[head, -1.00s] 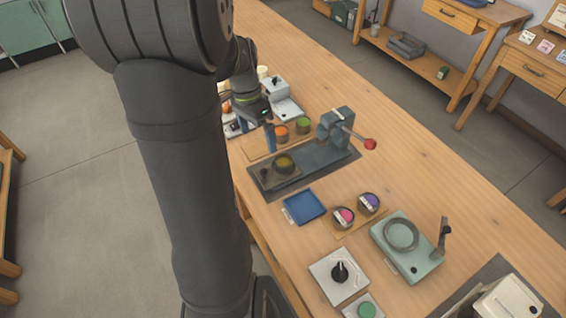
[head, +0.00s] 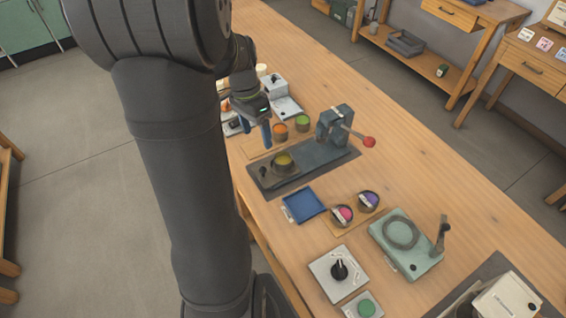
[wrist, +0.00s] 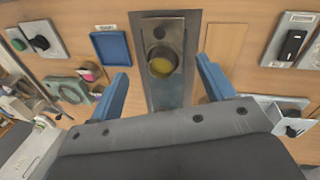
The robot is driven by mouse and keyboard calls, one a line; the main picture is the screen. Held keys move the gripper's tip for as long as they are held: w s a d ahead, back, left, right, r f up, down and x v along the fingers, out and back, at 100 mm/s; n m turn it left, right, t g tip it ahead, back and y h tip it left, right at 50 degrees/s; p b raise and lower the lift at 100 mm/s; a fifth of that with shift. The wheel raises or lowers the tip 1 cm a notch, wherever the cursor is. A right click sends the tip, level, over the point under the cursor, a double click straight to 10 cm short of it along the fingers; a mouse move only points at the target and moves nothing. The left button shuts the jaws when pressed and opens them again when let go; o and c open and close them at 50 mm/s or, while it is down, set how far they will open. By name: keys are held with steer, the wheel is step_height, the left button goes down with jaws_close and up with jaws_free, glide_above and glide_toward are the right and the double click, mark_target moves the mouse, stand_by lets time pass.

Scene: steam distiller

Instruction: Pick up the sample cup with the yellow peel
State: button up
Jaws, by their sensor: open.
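The cup with the yellow peel (head: 284,161) stands upright on the dark base plate of the lever press (head: 333,128). In the wrist view the yellow-filled cup (wrist: 162,62) shows ahead of the gripper, roughly centred between the fingers. My gripper (head: 256,134) is open and empty, with its blue fingers above the table to the upper left of the cup. In the wrist view both blue fingers of the gripper (wrist: 162,85) are spread wide, and nothing is between them.
Cups with orange (head: 280,131) and green (head: 303,123) contents stand behind the press base. A blue tray (head: 304,205) and cups with pink (head: 342,215) and purple (head: 368,201) contents lie in front. A pale green device (head: 408,245) is at right.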

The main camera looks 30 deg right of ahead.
steer(key=s+d+r+n+t, duration=0.2)
steer(key=d+r, duration=0.4)
glide_above(283, 162)
steer(key=f, duration=1.2)
steer(key=shift+a+f, duration=0.1)
steer(key=shift+a, duration=0.2)
steer(key=shift+s+d+f, duration=0.1)
steer(key=shift+d+f, duration=0.05)
steer(key=shift+f, duration=1.2)
steer(key=shift+d+f, duration=0.1)
steer(key=shift+f, duration=1.2)
steer(key=c, duration=1.2)
steer(key=shift+r, duration=0.15)
